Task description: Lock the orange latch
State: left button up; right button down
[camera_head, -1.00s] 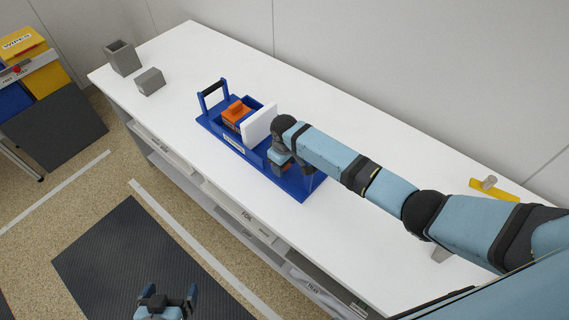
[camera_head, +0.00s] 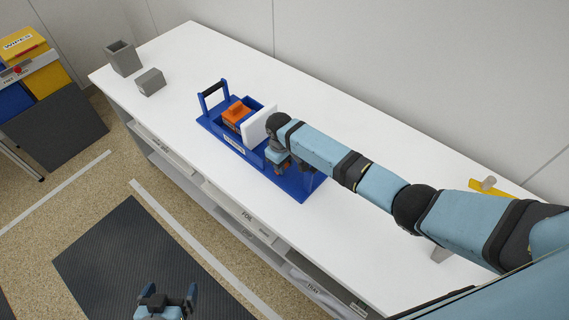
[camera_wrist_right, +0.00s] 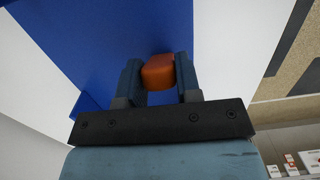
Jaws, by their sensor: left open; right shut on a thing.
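The orange latch (camera_wrist_right: 159,72) shows in the right wrist view between the two fingers of my right gripper (camera_wrist_right: 158,78), which is shut on it. The latch is against the blue fixture (camera_wrist_right: 95,40). In the head view the blue fixture (camera_head: 312,188) stands on the bench, and my right gripper (camera_head: 280,163) is at its right part, where it largely hides the latch. An orange block (camera_head: 236,113) sits in the left part of the fixture, beside a white plate (camera_head: 257,126). My left gripper (camera_head: 168,297) is open and empty over the floor, away from the bench.
The white bench (camera_head: 190,60) has two grey blocks, one hollow (camera_head: 123,58) and one smaller (camera_head: 150,81), at its far left. A yellow piece (camera_head: 490,187) lies at the right, behind my right arm. The bench between is mostly clear.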

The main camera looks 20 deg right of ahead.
jog(key=shift+w+a+r+g+h, duration=0.2)
jog(key=shift+w+g+h, duration=0.15)
jog(key=shift+g, duration=0.25)
jog(key=shift+w+a+f+g+h+b, duration=0.2)
jog(key=shift+w+g+h+b, duration=0.2)
jog(key=shift+g, duration=0.2)
jog(key=shift+w+a+g+h+b, duration=0.15)
jog(key=shift+w+g+h+b, duration=0.1)
jog(key=shift+g+b, duration=0.45)
jog(key=shift+w+a+g+h+b, duration=0.1)
jog(key=shift+w+g+h+b, duration=0.2)
jog(key=shift+b, duration=0.5)
jog(key=shift+a+r+g+b, duration=0.1)
jog(key=shift+g+b, duration=0.3)
jog(key=shift+b, duration=0.2)
jog(key=c, duration=0.8)
grip_release()
jog(key=shift+h, duration=0.3)
